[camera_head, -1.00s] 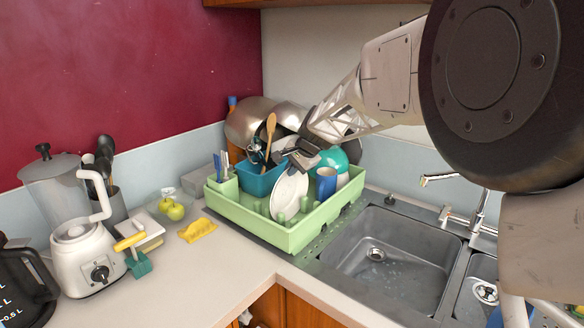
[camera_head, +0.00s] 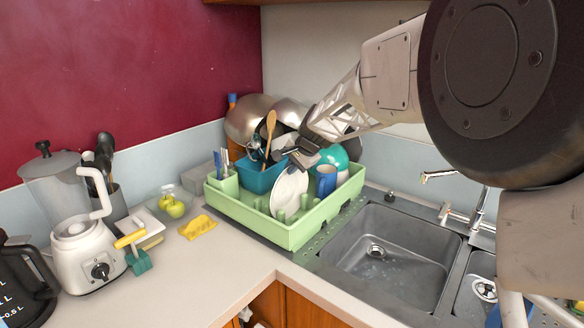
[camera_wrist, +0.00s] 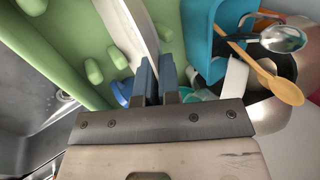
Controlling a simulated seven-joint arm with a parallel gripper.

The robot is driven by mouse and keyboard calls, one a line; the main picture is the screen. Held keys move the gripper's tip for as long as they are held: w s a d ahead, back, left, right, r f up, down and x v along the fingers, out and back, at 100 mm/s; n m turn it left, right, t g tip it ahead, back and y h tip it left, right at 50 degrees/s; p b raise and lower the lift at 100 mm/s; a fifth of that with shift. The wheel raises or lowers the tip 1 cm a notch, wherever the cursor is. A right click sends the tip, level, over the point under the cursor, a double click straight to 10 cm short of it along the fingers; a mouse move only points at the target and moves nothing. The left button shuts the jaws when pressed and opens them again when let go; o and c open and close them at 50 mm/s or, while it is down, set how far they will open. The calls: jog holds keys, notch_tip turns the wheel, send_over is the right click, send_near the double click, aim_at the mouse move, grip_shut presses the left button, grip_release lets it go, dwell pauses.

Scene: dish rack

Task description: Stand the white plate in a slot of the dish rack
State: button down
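The white plate (camera_head: 290,191) stands on edge, slightly tilted, in the front part of the green dish rack (camera_head: 290,238), among its pegs. Its lower edge is partly hidden by pegs in the head view. My gripper (camera_head: 301,160) is at the plate's upper edge. In the wrist view the plate (camera_wrist: 133,22) shows as a narrow white strip running between the blue fingertips of my gripper (camera_wrist: 155,80), which are closed on its rim. Green pegs (camera_wrist: 94,71) of the rack stand beside it. I cannot tell whether the plate's lower edge rests on the rack floor.
A blue cutlery bin (camera_head: 258,179) with a wooden spoon (camera_head: 268,135) is behind the plate. A blue mug (camera_head: 326,182) and a teal bowl (camera_head: 334,157) are on its right. Metal pans (camera_head: 250,117) stand behind. The sink (camera_head: 385,262) lies to the right.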

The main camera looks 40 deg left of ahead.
jog(key=shift+f, duration=0.1)
jog(key=c, duration=1.2)
grip_release()
jog(key=shift+c, duration=0.2)
jog(key=shift+d, duration=0.1)
jog(key=v, duration=0.7)
jog(key=shift+r, duration=0.3)
jog(key=shift+d, duration=0.15)
